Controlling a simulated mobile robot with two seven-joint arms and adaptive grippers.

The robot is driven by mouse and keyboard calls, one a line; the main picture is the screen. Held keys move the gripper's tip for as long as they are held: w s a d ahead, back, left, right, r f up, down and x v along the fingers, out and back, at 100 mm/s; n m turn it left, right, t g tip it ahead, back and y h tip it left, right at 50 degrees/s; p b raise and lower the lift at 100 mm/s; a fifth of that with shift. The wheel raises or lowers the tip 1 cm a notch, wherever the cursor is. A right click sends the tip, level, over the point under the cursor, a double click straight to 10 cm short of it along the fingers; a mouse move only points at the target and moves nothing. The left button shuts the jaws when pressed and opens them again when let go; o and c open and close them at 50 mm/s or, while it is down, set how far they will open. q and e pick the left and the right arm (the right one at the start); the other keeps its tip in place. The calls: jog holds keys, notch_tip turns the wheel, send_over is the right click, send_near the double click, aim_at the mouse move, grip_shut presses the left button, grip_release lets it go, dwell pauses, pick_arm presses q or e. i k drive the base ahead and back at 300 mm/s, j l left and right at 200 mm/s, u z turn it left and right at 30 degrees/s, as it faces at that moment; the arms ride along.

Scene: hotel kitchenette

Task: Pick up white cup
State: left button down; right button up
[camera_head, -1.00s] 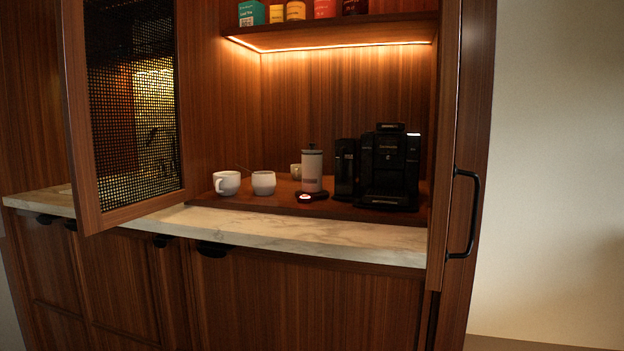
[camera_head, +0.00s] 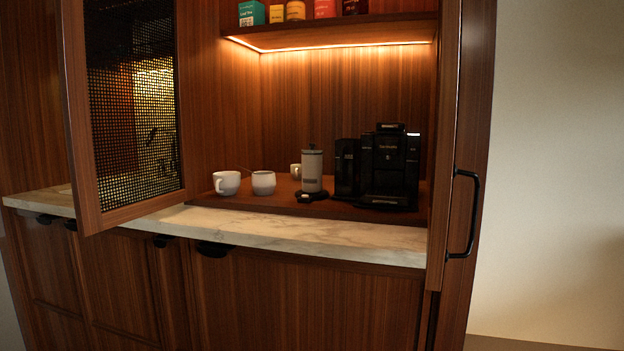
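A white cup (camera_head: 227,183) with a handle stands upright on the wooden base of the cabinet niche, at its left end. A second white vessel (camera_head: 264,183) stands just right of it; a thin stick, perhaps a spoon, shows at its rim. Another pale cup (camera_head: 295,171) stands farther back, partly hidden behind a white and black canister (camera_head: 312,170). Neither of my grippers is in view.
A black coffee machine (camera_head: 388,168) stands right of the canister. An open mesh door (camera_head: 138,208) hangs at the left, and a door with a black handle (camera_head: 463,214) stands at the right. The marble counter edge (camera_head: 310,234) is clear. Coloured boxes (camera_head: 325,9) sit on the shelf above.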

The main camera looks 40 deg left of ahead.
aim_at(226, 183)
jog(key=u, duration=1.55)
jog(key=i+j, duration=0.15)
jog(key=j, duration=0.2)
jog(key=i+j, duration=0.15)
jog(key=j, duration=0.15)
jog(key=i+j, duration=0.15)
jog(key=j, duration=0.2)
jog(key=i+j, duration=0.1)
jog(key=j, duration=0.2)
jog(key=u, duration=0.05)
